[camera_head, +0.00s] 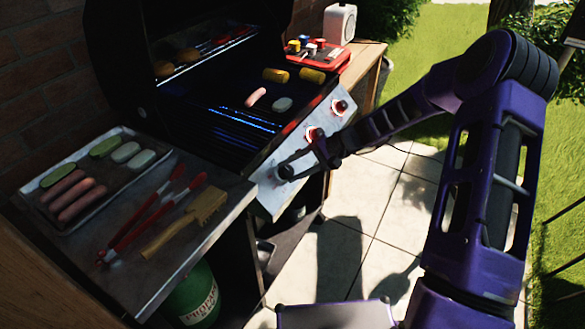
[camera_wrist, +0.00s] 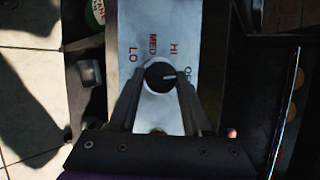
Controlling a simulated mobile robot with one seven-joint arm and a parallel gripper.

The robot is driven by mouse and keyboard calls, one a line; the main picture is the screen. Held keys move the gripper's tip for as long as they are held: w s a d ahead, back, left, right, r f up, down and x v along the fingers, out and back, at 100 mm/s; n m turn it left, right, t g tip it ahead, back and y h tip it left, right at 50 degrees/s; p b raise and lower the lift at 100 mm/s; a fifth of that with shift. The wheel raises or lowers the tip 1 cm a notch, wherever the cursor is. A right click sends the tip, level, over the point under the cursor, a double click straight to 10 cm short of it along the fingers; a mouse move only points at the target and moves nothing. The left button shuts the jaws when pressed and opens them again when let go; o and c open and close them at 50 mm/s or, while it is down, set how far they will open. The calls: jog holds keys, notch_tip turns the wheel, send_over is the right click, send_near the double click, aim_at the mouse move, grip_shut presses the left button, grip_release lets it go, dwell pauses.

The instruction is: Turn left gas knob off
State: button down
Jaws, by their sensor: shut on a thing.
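The left gas knob is a round black knob (camera_wrist: 158,79) on the grill's silver front panel (camera_wrist: 150,28). In the wrist view its white mark points right, toward a partly hidden label that begins with "O". LO, MED and HI are printed in red around it. My gripper (camera_wrist: 161,84) has one finger on each side of the knob and is shut on it. In the head view my gripper (camera_head: 286,172) is at the panel's near left end and mostly hides this knob. No red glow shows around it there.
The middle knob (camera_head: 315,133) and right knob (camera_head: 341,107) glow red. The open grill (camera_head: 225,105) holds sausages and corn. A green gas bottle (camera_head: 190,295) stands below.

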jog(key=shift+m, duration=0.6)
jog(key=shift+c, duration=1.8)
grip_release()
jog(key=shift+d, duration=0.1)
jog(key=p+v, duration=0.1)
jog(key=v, duration=1.6)
jog(key=shift+d, duration=0.2)
jog(key=shift+s+a, duration=0.1)
